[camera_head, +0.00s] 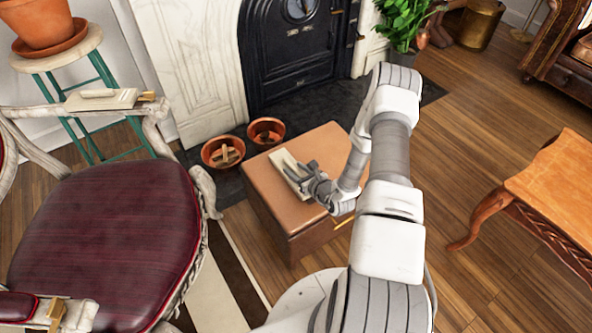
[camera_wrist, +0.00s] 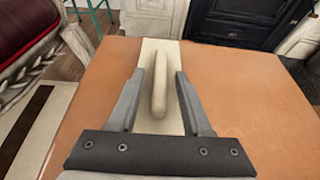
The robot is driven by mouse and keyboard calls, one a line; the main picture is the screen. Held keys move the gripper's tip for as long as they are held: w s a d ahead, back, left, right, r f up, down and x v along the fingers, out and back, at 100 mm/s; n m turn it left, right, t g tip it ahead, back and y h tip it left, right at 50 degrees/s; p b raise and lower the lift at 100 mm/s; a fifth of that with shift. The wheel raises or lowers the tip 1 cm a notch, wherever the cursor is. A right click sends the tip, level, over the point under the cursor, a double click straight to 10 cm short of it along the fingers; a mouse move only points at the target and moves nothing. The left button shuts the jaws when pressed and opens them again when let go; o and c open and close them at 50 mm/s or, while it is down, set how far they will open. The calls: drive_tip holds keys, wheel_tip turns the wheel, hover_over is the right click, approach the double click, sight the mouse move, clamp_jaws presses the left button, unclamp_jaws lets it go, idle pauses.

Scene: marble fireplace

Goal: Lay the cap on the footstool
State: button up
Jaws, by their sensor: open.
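The footstool (camera_head: 325,148) is a tan leather-topped box in front of the fireplace; its top also fills much of the wrist view (camera_wrist: 245,115). A cream flat board with a raised handle, like a plastering float (camera_head: 281,162), lies flat on it. In the wrist view the float's handle (camera_wrist: 160,85) stands between my fingers, with gaps on both sides. My gripper (camera_wrist: 160,75) is open, low over the float; it also shows in the head view (camera_head: 305,180). I see nothing that I can clearly recognize as a cap.
A similar float (camera_head: 102,99) lies on the arm of the dark red armchair (camera_head: 110,235) at left. Two terracotta pots (camera_head: 222,152) (camera_head: 266,132) stand behind the footstool by the hearth. A wooden table (camera_head: 555,185) is at right, with open floor before it.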

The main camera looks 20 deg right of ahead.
drive_tip(key=p+v, duration=0.4)
drive_tip(key=v, duration=0.7)
drive_tip(key=shift+s+r, duration=0.15)
drive_tip(key=shift+r, duration=0.1)
drive_tip(key=shift+s+r+p, duration=0.15)
drive_tip(key=shift+r+p, duration=0.05)
drive_tip(key=shift+p, duration=0.1)
drive_tip(key=a+r+n+g+y, duration=0.45)
drive_tip(key=a+r+n, duration=0.4)
drive_tip(key=r, duration=0.45)
drive_tip(key=a+r+n+g+y, duration=0.3)
drive_tip(key=a+r+n+y, duration=0.45)
drive_tip(key=r, duration=0.55)
drive_tip(key=s+a+r+n+g+h, duration=0.4)
drive_tip(key=s+r+n+g+h, duration=0.15)
drive_tip(key=s+r+n, duration=0.4)
drive_tip(key=s+d+r+n+t+h, duration=0.5)
drive_tip(key=s+d+r+n+h, duration=0.2)
drive_tip(key=n+h, duration=0.1)
drive_tip(key=shift+s+d+r+h, duration=0.25)
drive_tip(key=shift+s+h, duration=0.15)
drive_tip(key=shift+h, duration=0.15)
